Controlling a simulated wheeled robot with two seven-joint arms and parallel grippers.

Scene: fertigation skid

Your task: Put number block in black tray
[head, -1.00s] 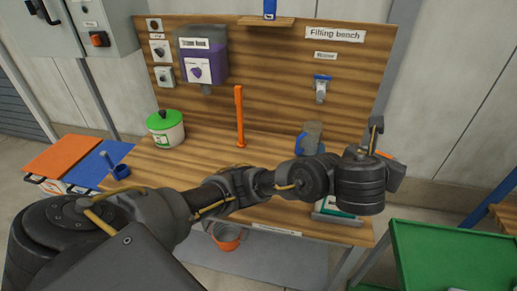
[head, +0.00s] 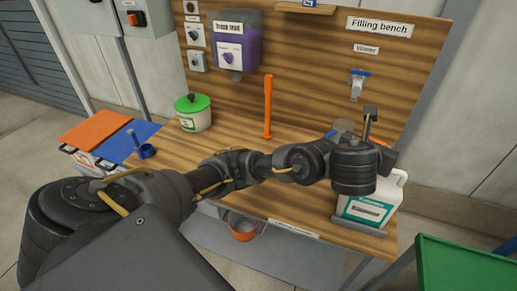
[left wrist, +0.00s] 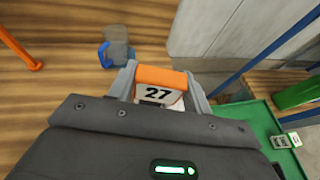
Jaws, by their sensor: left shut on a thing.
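The number block (left wrist: 161,78) is orange with a white face reading 27. It sits between the two grey fingers of my left gripper (left wrist: 160,88) in the left wrist view, and the gripper is shut on it. In the head view my left gripper (head: 379,136) is at the right side of the bench, above and behind a white jug, and only a sliver of orange shows there. I cannot make out a black tray for certain; a dark low tray (head: 362,228) shows under the jug. My right gripper is not in view.
The white jug (head: 372,207) with a green label stands at the bench's front right. A green table (head: 465,265) is at the lower right. An orange post (head: 268,107), a green-lidded tub (head: 193,113) and a grey-blue pitcher (left wrist: 117,50) stand on the wooden bench (head: 170,165).

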